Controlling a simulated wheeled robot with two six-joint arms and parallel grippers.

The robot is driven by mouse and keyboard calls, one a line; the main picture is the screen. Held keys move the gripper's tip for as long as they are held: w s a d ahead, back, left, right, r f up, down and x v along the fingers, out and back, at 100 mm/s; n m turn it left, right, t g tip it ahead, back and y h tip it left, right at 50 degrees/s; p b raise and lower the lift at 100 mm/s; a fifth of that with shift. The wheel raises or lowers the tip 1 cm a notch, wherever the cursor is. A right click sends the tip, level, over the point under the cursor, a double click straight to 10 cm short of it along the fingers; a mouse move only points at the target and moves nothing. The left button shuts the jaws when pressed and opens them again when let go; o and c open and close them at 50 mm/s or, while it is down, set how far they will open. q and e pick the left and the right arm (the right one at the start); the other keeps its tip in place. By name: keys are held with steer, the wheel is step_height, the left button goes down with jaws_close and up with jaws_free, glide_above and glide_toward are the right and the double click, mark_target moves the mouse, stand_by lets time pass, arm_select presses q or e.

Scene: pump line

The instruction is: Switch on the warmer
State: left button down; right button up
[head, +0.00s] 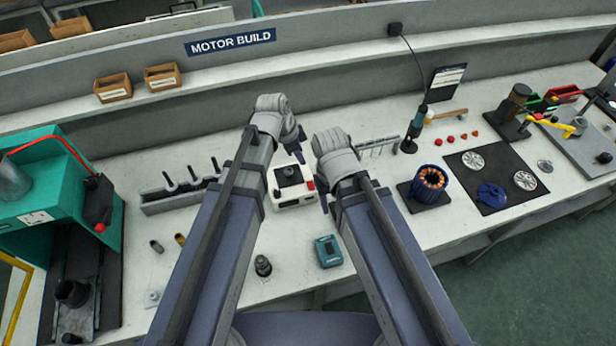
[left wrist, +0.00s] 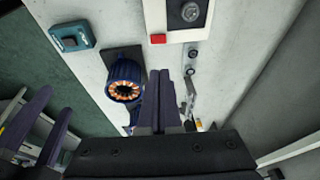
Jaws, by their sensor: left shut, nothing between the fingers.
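The warmer, a white box (head: 281,201) with a dark round-topped plate, sits mid-bench. It also shows at the top of the left wrist view (left wrist: 204,34). Its red switch (head: 310,185) is on the right side of its top, and the left wrist view shows it as a red block (left wrist: 158,39). My left gripper (head: 299,155) is shut and empty, above and behind the warmer. Its fingertips (left wrist: 160,74) lie together, apart from the switch. My right gripper (head: 325,203) is partly hidden by its wrist, right of the warmer. Its fingers (left wrist: 42,120) look spread and empty.
A teal box (head: 328,251) lies in front of the warmer. A copper-wound stator (head: 431,180) stands to the right on a dark pad. A grey rack (head: 170,201) and a teal press (head: 45,205) are at left. A dark mat (head: 495,176) holds motor parts.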

mark_target(311, 183)
arm_select(q)
steer(key=shift+f, duration=0.1)
arm_select(e)
steer(key=shift+f, duration=0.1)
arm_select(q)
steer(key=b+x, duration=0.8)
steer(key=a+b+x, duration=0.1)
steer(key=b+x, duration=0.3)
steer(key=shift+d+f+b, duration=0.1)
steer(key=shift+f+b, duration=0.25)
steer(key=shift+f, duration=0.2)
arm_select(e)
step_height(311, 183, down, 13)
steer(key=shift+r, duration=0.2)
arm_select(q)
steer(key=shift+w+f+b, duration=0.15)
steer(key=shift+f+b, duration=0.25)
steer(key=shift+f, duration=0.05)
arm_select(e)
steer(key=shift+f, duration=0.4)
